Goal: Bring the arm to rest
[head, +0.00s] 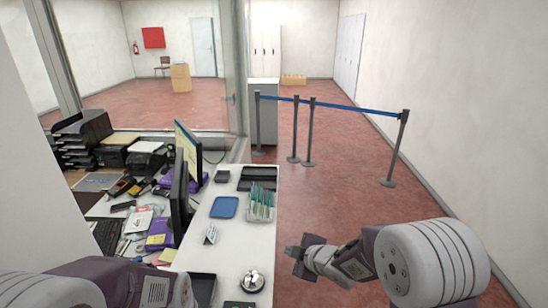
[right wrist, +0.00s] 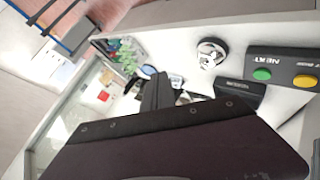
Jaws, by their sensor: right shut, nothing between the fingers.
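My right gripper (head: 300,256) is in the head view, at the end of the right arm that reaches in from the right. It is shut and empty, held over the open red floor just right of the counter (head: 211,258), apart from it.
A button box (right wrist: 285,68) shows in the right wrist view. Posts with a blue belt (head: 350,107) stand farther back. Floor right of the counter is clear.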

